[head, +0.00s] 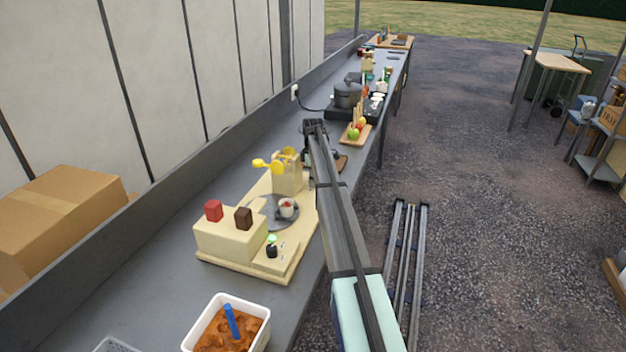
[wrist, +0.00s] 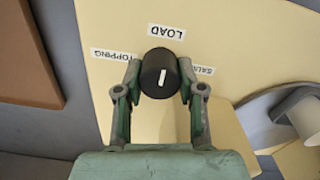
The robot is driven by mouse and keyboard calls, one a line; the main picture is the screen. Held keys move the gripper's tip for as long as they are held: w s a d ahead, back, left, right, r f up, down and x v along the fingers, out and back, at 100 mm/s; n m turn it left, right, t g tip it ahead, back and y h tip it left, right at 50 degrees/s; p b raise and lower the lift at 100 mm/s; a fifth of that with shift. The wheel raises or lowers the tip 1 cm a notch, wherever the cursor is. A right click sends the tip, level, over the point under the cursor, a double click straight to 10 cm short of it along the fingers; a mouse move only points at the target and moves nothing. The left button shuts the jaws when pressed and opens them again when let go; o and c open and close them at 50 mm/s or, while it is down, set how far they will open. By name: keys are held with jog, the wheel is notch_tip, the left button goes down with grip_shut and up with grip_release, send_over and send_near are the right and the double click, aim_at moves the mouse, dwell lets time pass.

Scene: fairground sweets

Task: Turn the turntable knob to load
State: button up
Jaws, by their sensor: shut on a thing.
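The knob (wrist: 158,75) is round and black with a white line on its face, in the middle of the wrist view. My gripper (wrist: 159,82) is shut on it, one finger on each side. The LOAD label (wrist: 166,32) is beyond the knob, the TOPPING label (wrist: 113,54) to its left, and a partly covered label (wrist: 203,70) to its right. The white line runs nearly in line with LOAD; I cannot tell which end is the pointer. In the head view my arm hides the knob.
The cream station (head: 228,233) holds red and brown blocks and yellow levers (head: 268,166). A white tub (head: 262,333) of brown food stands nearer. Beyond are a board with apples (head: 353,135) and a pot (head: 348,93). A wall bounds the counter's left.

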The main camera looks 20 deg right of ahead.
jog(key=shift+s, duration=0.1)
jog(key=o, duration=1.1)
jog(key=shift+f, duration=0.1)
jog(key=shift+o, duration=0.2)
notch_tip(320, 180, up, 12)
